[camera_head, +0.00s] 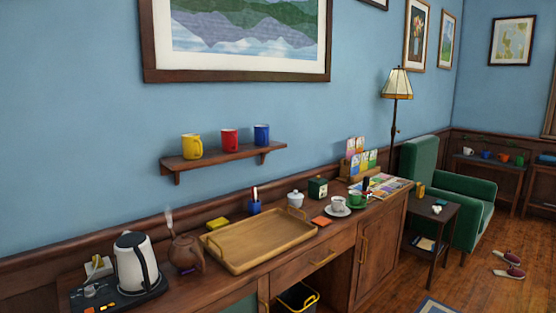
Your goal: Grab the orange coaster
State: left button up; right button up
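A small flat orange coaster (321,221) lies on the wooden sideboard top, just right of the wooden tray (262,240) and left of a white cup (338,204) on a saucer. It looks clear on top, with nothing standing on it. Neither of my grippers shows in the head view.
On the sideboard stand a white kettle (136,262), a brown teapot (187,252), a lidded white pot (295,198), a green cup (357,198) and a dark green box (318,187). A shelf (222,157) with three mugs hangs above. Wood floor (420,280) lies to the right.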

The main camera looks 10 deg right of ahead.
aim_at(321, 221)
jog(key=i+l+u, duration=0.1)
jog(key=i+l, duration=0.15)
jog(key=l, duration=0.15)
jog(key=i+l+u, duration=0.1)
jog(key=i+l, duration=0.2)
jog(key=i+l+u, duration=0.1)
jog(key=i+l, duration=0.15)
jog(key=l, duration=0.25)
